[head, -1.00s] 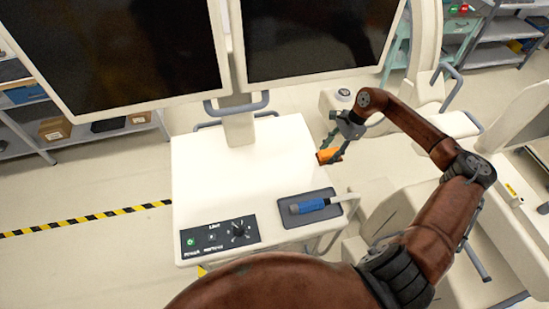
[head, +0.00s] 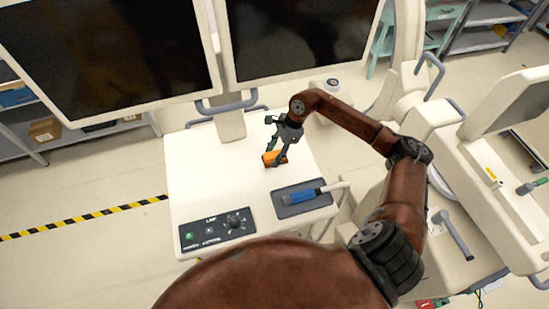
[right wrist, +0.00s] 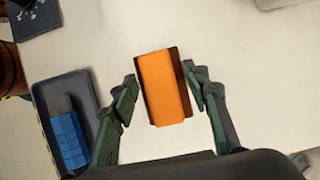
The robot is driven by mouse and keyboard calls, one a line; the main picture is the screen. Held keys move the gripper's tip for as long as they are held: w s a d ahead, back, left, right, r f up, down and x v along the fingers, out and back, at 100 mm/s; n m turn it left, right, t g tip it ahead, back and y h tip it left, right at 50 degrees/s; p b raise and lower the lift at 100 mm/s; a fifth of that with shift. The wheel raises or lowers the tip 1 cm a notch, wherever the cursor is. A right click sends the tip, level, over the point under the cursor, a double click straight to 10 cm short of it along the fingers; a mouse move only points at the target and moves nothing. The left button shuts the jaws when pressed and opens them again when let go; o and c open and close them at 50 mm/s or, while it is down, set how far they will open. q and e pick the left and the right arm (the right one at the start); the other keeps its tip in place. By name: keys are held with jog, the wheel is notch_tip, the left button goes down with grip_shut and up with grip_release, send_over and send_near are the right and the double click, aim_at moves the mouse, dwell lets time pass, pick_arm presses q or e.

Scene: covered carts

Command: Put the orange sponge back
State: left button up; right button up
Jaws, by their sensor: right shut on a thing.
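The orange sponge (head: 270,159), a block with dark sides, is at the right part of the white cart top (head: 205,180) in the head view. My right gripper (head: 278,154) reaches down from above and is shut on it. In the right wrist view the sponge (right wrist: 163,87) lies between the two green-padded fingers, slightly tilted, with the pale cart top behind it. I cannot tell whether its underside touches the cart. My left gripper is not in view.
A control panel (head: 217,229) with a knob is at the front left. Two monitors (head: 105,55) hang behind. The cart's left middle is clear.

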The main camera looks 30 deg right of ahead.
notch_tip(320, 180, down, 3)
jog(key=shift+s+f+p, duration=0.1)
jog(key=shift+p, duration=0.45)
jog(key=shift+f, duration=0.15)
jog(key=o, duration=1.1)
pick_arm(q)
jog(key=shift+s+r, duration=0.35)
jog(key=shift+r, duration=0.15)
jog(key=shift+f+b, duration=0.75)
jog(key=shift+b, duration=0.1)
pick_arm(e)
jog(key=shift+v, duration=3.8)
jog(key=shift+s+d, duration=0.1)
